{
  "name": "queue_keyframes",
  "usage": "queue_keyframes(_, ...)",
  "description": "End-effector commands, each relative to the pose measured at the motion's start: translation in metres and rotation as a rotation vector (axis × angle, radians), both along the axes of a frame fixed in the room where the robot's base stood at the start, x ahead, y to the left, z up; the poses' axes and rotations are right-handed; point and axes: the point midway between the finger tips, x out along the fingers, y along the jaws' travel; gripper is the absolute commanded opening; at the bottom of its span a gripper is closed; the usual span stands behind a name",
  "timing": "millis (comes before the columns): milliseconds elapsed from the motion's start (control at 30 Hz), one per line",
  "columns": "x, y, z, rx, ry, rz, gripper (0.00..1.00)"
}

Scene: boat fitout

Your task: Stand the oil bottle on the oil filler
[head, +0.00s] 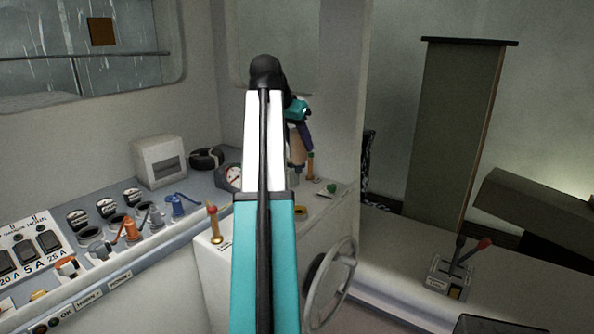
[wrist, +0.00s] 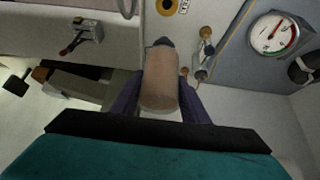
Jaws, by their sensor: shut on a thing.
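My gripper (wrist: 161,95) is shut on the oil bottle (wrist: 160,82), a tan bottle with a dark cap. In the wrist view the bottle lies between the purple fingers, its wide end near the camera and its cap pointing away toward the console. In the head view the bottle (head: 297,152) shows below the gripper (head: 300,138), partly hidden by my arm, above the console top. A yellow ring with a dark centre, which looks like the oil filler (wrist: 167,6), is at the top edge of the wrist view, beyond the cap and apart from it.
Brown-knobbed levers (head: 311,166) and a gauge (wrist: 270,35) stand close to the bottle. A steering wheel (head: 332,283) is on the console's front. A red-knobbed throttle (head: 455,267) is at right. Switches and valves line the left counter (head: 180,240).

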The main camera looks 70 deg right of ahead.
Motion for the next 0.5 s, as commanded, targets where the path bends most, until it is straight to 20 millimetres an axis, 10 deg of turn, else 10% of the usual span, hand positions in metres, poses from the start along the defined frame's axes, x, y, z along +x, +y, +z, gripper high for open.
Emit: queue_keyframes(500, 0.000, 0.000, -0.064, -0.001, 0.000, 0.001, 0.11)
